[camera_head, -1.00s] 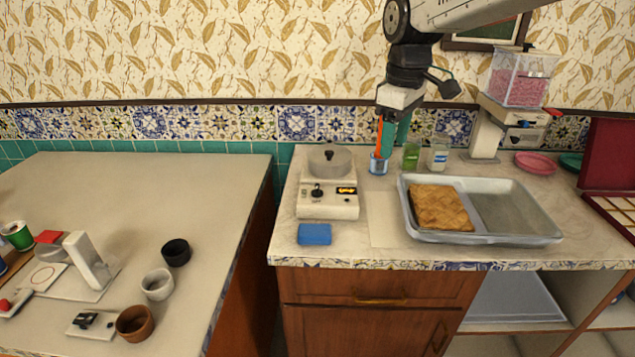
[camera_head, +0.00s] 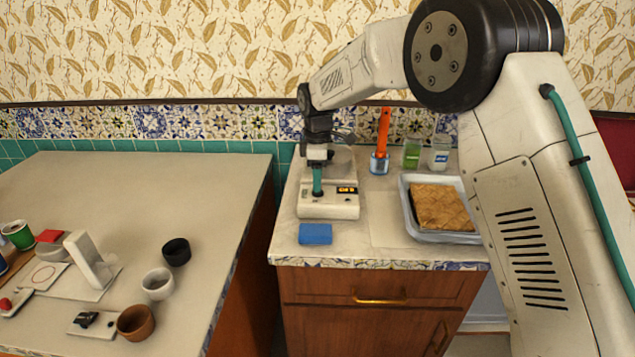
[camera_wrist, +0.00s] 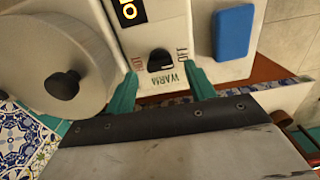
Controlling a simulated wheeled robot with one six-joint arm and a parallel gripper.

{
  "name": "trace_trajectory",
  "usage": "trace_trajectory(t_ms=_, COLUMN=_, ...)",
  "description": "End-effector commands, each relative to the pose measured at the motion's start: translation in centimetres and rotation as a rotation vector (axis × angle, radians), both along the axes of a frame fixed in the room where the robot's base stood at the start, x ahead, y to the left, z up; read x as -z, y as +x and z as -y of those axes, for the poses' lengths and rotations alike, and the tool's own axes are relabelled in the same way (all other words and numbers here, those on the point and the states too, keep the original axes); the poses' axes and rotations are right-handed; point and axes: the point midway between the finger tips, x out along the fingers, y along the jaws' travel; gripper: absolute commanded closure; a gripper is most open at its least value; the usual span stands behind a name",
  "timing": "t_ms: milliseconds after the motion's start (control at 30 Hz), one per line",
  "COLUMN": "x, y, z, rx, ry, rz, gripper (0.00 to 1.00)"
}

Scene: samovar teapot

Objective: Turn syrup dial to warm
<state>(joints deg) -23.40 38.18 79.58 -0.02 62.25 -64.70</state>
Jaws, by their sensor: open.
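The syrup dial (camera_wrist: 160,60) is a black knob on the white front panel of the warmer (camera_head: 342,207). In the wrist view it has HOT, WARM and OFF printed around it. I cannot tell clearly which label it points at. My gripper (camera_wrist: 161,72) is open, with one teal finger on each side of the dial, apart from it in the picture. In the head view my gripper (camera_head: 317,182) is over the warmer's panel and hides the dial. A lit display (camera_wrist: 130,12) sits beside the dial. The lidded metal pot (camera_wrist: 62,70) sits on the warmer.
A blue block (camera_wrist: 233,33) lies in front of the warmer. A glass with an orange-handled tool (camera_head: 381,150), two jars and a pastry tray (camera_head: 410,210) stand to the right. The left counter (camera_head: 120,190) holds cups, beyond a gap.

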Motion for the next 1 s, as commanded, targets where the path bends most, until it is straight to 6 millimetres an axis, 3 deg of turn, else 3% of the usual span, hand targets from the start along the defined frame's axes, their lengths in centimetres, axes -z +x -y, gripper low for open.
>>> trace_trajectory(t_ms=200, x=2.1, y=0.0, z=0.0, rx=0.001, ry=-0.001, rz=-0.001, gripper=0.45)
trace_trajectory(t_ms=467, x=2.3, y=0.0, z=0.1, rx=0.001, ry=0.000, rz=0.000, gripper=0.45)
trace_trajectory(t_ms=500, x=2.2, y=0.0, z=0.1, rx=0.001, ry=0.000, rz=0.000, gripper=0.48)
trace_trajectory(t_ms=667, x=2.2, y=0.0, z=0.1, rx=0.001, ry=0.000, rz=0.000, gripper=0.90)
trace_trajectory(t_ms=1000, x=2.2, y=0.0, z=0.0, rx=0.033, ry=0.000, rz=0.001, gripper=0.90)
